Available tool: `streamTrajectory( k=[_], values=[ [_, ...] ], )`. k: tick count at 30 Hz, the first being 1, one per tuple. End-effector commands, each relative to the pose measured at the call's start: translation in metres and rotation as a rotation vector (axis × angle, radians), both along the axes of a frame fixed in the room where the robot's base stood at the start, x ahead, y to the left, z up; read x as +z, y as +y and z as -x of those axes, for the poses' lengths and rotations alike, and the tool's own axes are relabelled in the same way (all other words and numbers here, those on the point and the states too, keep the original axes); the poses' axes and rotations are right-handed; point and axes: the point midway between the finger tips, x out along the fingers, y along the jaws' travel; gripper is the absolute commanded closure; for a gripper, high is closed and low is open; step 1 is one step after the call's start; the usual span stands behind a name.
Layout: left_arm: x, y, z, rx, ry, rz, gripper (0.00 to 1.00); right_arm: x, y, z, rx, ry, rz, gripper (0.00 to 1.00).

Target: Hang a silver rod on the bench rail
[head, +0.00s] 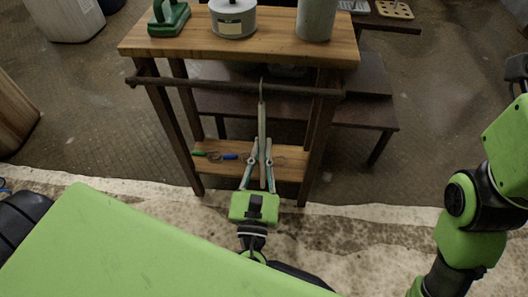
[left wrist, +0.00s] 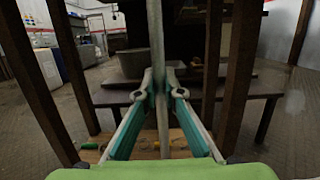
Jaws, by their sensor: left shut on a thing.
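My left gripper (head: 258,152) is shut on a silver rod (head: 262,122) in front of the bench. The rod stands about upright, with a thin hook at its upper end. The hook overlaps the dark bench rail (head: 205,84) in the head view; I cannot tell whether it is over the rail or just in front of it. In the left wrist view the rod (left wrist: 157,45) runs up between the fingertips (left wrist: 160,80), and its top is out of frame. My right gripper is not in view; only its arm shows at the right.
The wooden bench top (head: 165,45) carries a green tool (head: 169,18), a lidded pot (head: 233,18) and a grey cylinder (head: 316,18). Tools with green and blue handles lie on the lower shelf (head: 287,172). Bench legs flank the gripper. A dark low table (head: 372,112) stands behind.

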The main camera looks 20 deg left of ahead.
Motion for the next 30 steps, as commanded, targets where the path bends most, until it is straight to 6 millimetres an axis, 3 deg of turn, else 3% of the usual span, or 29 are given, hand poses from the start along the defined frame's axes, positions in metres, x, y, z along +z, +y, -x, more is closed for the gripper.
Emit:
streamTrajectory(
  k=[27, 28, 30],
  values=[
    [-0.0075, 0.0007, -0.0009, -0.001, 0.001, -0.002, 1.0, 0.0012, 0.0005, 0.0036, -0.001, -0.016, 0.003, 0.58],
    [-0.0071, 0.0008, -0.0009, 0.0, 0.001, -0.002, 0.86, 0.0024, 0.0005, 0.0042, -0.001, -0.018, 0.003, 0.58],
    [-0.0068, 0.0008, -0.0009, 0.0, 0.001, -0.002, 0.72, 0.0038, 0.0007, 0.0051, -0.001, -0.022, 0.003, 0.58]
  ],
)
